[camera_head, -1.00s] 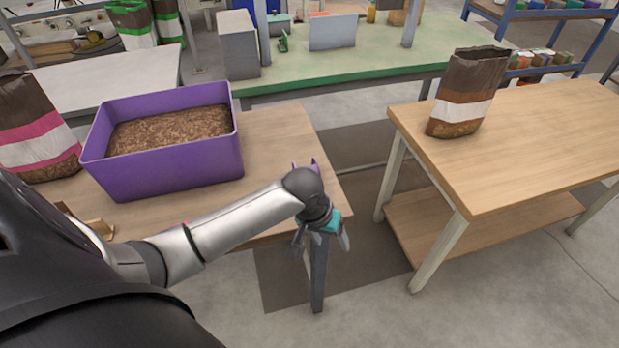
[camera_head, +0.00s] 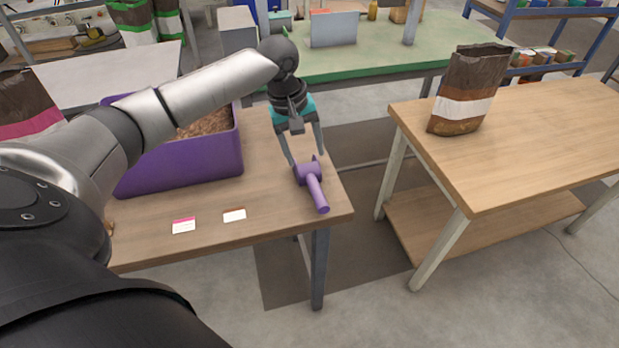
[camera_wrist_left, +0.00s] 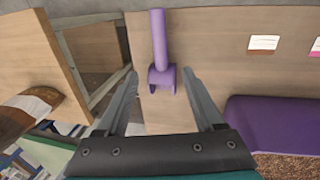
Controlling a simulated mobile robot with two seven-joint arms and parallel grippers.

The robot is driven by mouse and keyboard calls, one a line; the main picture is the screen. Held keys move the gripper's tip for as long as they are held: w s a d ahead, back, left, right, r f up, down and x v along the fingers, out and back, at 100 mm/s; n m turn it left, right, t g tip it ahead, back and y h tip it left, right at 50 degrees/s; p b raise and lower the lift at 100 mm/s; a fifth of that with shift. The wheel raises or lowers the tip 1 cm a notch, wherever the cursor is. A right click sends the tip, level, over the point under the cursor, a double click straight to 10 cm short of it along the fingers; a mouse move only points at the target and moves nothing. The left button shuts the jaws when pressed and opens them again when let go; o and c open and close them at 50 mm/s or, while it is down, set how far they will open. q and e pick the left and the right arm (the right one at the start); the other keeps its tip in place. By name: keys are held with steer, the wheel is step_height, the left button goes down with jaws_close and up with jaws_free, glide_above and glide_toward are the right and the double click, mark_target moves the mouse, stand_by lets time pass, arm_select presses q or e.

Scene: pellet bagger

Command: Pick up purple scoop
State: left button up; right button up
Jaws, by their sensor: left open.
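The purple scoop (camera_head: 313,183) lies on the right part of the near wooden table, its handle pointing toward the table's front edge. My left gripper (camera_head: 306,160) is open above the far, scoop-head end. In the left wrist view the scoop (camera_wrist_left: 161,60) shows ahead, between the lines of the two open fingers (camera_wrist_left: 163,85), with its head nearest the gripper. Nothing is held between the fingers. My right gripper is not in view.
A purple bin (camera_head: 185,170) of brown pellets stands left of the scoop, partly behind my arm. Two small cards (camera_head: 184,225) (camera_head: 234,215) lie on the table (camera_head: 155,245). A second wooden table (camera_head: 540,140) with a brown bag (camera_head: 468,90) stands right, across a gap.

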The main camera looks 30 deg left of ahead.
arm_select(q)
steer(key=b, duration=0.1)
glide_above(314, 184)
steer(key=f, duration=0.6)
steer(key=shift+s+a+f, duration=0.25)
steer(key=shift+s+a, duration=0.1)
steer(key=shift+s, duration=0.05)
steer(key=f, duration=0.1)
steer(key=f+b, duration=0.1)
steer(key=f, duration=0.1)
steer(key=f+b, duration=0.1)
steer(key=f, duration=0.1)
steer(key=shift+w+d+f, duration=0.1)
steer(key=shift+w+d, duration=0.2)
steer(key=shift+d, duration=0.05)
jaws_close()
